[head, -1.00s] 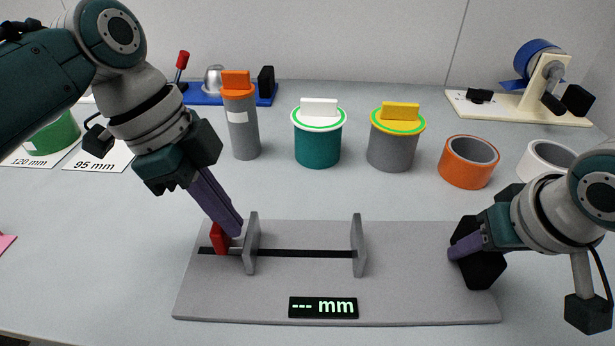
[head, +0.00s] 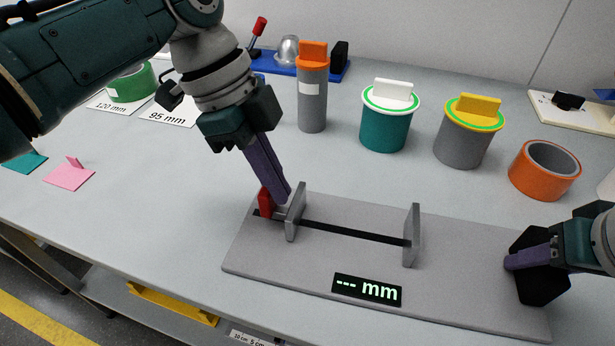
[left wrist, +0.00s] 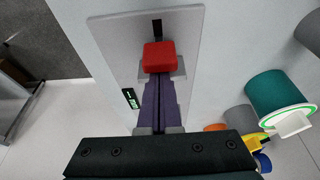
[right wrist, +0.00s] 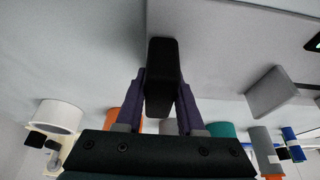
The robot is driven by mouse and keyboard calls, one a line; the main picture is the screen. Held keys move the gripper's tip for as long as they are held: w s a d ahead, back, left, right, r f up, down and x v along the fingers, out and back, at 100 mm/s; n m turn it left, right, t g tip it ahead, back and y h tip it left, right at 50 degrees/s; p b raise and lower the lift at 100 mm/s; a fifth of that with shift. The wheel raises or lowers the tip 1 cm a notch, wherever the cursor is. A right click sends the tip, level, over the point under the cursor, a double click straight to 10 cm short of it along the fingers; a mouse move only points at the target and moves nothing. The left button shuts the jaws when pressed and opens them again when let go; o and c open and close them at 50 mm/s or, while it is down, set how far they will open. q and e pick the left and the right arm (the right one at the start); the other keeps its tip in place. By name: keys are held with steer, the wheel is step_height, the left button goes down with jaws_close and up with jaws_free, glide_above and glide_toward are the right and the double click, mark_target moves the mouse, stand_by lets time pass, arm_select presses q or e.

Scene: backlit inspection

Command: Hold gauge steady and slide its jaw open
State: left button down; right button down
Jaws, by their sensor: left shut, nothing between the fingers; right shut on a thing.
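The gauge is a flat grey plate (head: 465,290) with a black slot, two upright grey jaws and a lit display (head: 366,290) reading "--- mm". The left jaw (head: 296,212) and right jaw (head: 412,236) stand well apart. A red tab (head: 265,202) stands near the slot's left end. My left gripper (head: 283,202) is shut and empty, its tips down beside the red tab, between it and the left jaw. The left wrist view shows the tab (left wrist: 159,57) just beyond the fingertips. My right gripper (head: 514,262) is shut on the black block (right wrist: 162,75) at the plate's right end.
Behind the gauge stand an orange-capped cylinder (head: 312,95), a white-handled teal cylinder (head: 387,120), a yellow-handled grey cylinder (head: 465,135) and an orange ring (head: 545,168). A green ring (head: 131,82) sits at the back left. The table front edge is close to the gauge.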

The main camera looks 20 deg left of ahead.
steer(key=shift+d+f, duration=0.1)
steer(key=shift+d, duration=0.05)
steer(key=shift+c, duration=2.2)
jaws_free()
arm_select(q)
steer(key=v, duration=1)
